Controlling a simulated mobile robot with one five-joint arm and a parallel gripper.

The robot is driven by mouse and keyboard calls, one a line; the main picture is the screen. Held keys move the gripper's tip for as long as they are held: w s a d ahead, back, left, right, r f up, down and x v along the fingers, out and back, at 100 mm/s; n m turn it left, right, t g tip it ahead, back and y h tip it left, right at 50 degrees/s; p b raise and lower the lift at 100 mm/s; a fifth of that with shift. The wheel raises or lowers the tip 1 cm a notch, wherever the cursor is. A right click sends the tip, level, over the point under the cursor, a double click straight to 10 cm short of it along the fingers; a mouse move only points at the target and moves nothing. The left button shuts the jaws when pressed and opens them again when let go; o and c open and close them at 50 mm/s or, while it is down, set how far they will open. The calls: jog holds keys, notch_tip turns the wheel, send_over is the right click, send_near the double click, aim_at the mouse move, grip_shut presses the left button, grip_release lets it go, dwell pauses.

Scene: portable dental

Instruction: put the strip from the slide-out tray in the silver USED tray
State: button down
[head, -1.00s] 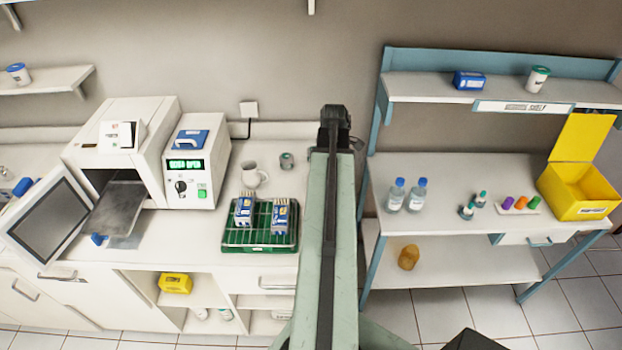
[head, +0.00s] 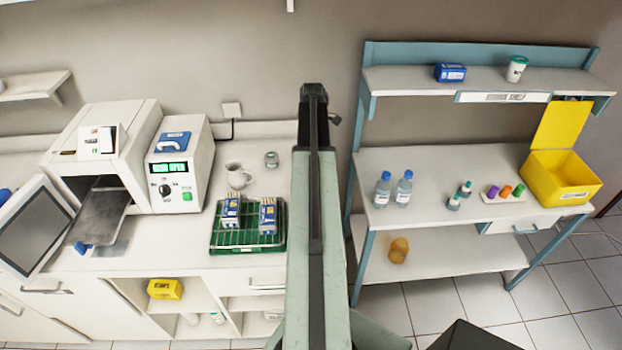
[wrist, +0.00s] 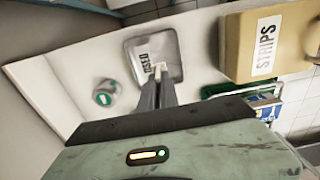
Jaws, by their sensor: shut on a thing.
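In the wrist view, the silver USED tray (wrist: 170,47) lies on a white counter, its label reading USED. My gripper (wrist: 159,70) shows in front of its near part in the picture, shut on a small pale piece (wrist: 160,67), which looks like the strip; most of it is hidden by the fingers. I cannot tell whether the piece touches the tray. In the head view, the slide-out tray (head: 103,210) sticks out of the white machine at the left, and I see no strip on it. My arm hides the silver tray there.
A tan box labelled STRIPS (wrist: 235,50) stands right of the silver tray, and a round green-topped jar (wrist: 105,92) left of it. A green rack (head: 232,247) with blue-and-white boxes and a mug (head: 238,176) stand on the counter. A blue-framed shelf unit (head: 450,155) is at right.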

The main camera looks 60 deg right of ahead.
notch_tip(320, 180, down, 8)
jog(key=b, duration=0.6)
jog(key=shift+f+b, duration=0.2)
jog(key=shift+b, duration=0.15)
jog(key=shift+r, duration=0.2)
jog(key=shift+f, duration=0.1)
jog(key=c, duration=1.6)
grip_release()
notch_tip(320, 180, up, 12)
jog(key=p, duration=1.2)
jog(key=shift+r+p, duration=0.25)
jog(key=shift+p, duration=0.05)
jog(key=shift+f, duration=0.1)
